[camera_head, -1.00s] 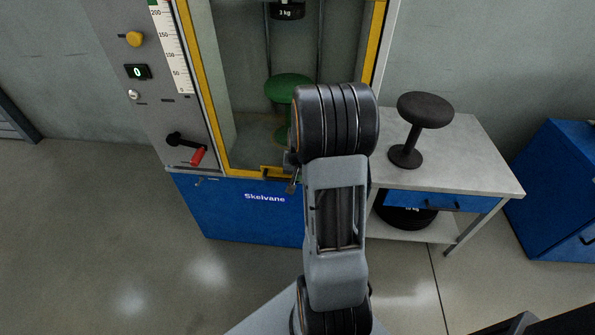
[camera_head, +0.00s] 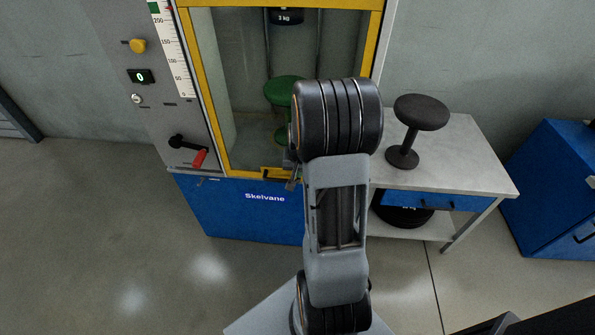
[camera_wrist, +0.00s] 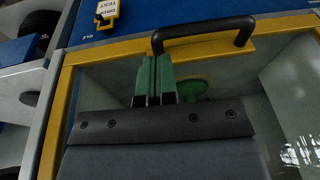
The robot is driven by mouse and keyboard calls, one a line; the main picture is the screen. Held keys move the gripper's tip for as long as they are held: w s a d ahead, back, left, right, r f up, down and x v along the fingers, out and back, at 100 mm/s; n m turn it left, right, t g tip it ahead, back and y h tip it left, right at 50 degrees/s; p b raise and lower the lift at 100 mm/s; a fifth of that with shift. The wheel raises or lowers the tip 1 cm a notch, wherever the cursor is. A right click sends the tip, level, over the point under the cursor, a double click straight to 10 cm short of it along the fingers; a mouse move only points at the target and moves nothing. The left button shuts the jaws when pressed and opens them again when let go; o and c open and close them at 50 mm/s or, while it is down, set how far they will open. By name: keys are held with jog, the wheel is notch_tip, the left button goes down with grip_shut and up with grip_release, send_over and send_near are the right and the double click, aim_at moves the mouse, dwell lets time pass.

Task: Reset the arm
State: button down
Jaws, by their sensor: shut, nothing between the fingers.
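My arm stands upright in the middle of the head view and hides most of my gripper there. In the wrist view my gripper (camera_wrist: 154,78) shows green fingertips pressed together with nothing between them. They sit just in front of the glass door of the test cabinet, close to its black bar handle (camera_wrist: 205,33); whether they touch it I cannot tell. The cabinet's yellow door frame (camera_head: 203,90) appears closed in the head view. Inside, a green stool (camera_head: 284,88) is partly hidden by my arm, under a 3 kg weight (camera_head: 287,17).
A grey side table (camera_head: 470,165) to the right holds a black stool (camera_head: 420,112), with black weights (camera_head: 402,213) on its lower shelf. A blue cabinet (camera_head: 560,190) stands at the far right. The floor at left is clear.

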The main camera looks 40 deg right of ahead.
jog(key=s+a+r+n+p, duration=0.2)
jog(key=s+a+r+p, duration=0.2)
jog(key=a+r, duration=0.3)
jog(key=s+a+r+n+p, duration=0.3)
jog(key=s+a+r+p, duration=0.1)
jog(key=r, duration=0.8)
jog(key=s+a+r+n+t+y+p, duration=0.1)
jog(key=s+a+r+n+p, duration=0.2)
jog(key=a+r+p, duration=0.3)
jog(key=s+a+r, duration=0.1)
jog(key=a+r, duration=0.2)
jog(key=r, duration=0.1)
jog(key=shift+a+r, duration=0.3)
